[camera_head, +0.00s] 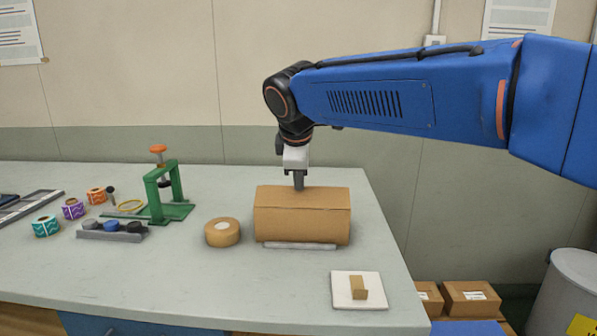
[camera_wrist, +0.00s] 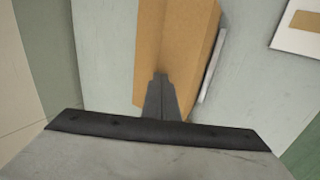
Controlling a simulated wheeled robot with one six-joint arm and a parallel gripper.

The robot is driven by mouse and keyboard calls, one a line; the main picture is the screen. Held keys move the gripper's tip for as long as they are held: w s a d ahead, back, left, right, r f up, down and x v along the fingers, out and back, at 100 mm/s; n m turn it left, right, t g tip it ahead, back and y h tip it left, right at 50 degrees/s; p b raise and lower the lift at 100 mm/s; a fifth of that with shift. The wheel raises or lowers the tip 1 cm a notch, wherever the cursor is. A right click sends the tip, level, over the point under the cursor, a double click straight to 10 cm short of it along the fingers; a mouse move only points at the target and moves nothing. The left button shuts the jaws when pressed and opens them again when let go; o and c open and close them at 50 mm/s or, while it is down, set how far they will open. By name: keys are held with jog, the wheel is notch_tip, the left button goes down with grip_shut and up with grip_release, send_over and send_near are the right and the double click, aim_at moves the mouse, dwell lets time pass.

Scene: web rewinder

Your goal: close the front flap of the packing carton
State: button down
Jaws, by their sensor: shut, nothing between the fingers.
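The packing carton (camera_head: 302,225) is a brown box on the bench, right of the middle in the head view. Its top looks covered, with a seam along the front edge, and no flap visibly stands up. I cannot tell the front flap apart from the rest of the top. My gripper (camera_head: 299,187) is shut and empty, pointing down at the carton's top, its tips touching or just above it. In the wrist view the shut fingers (camera_wrist: 159,78) lie over the brown carton (camera_wrist: 175,40); the contact itself cannot be made out.
A pale bar (camera_head: 300,245) lies along the carton's front foot. A tape roll (camera_head: 222,232) stands left of it, and a green stand (camera_head: 165,195) farther left. A white plate (camera_head: 372,289) with a small tan block (camera_head: 358,287) lies front right. The bench front is clear.

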jog(key=shift+w+f, duration=0.15)
dwell(0.3)
jog(key=shift+w+d+f+g, duration=0.1)
jog(key=shift+w+g, duration=0.1)
jog(key=shift+g, duration=0.1)
jog(key=g, duration=0.1)
jog(key=w+f+g, duration=0.1)
jog(key=g, duration=0.1)
jog(key=shift+w, duration=0.25)
jog(key=shift+w+f, duration=0.2)
jog(key=shift+f, duration=0.15)
jog(key=shift+s, duration=0.1)
jog(key=shift+s+r, duration=0.45)
jog(key=shift+s, duration=0.2)
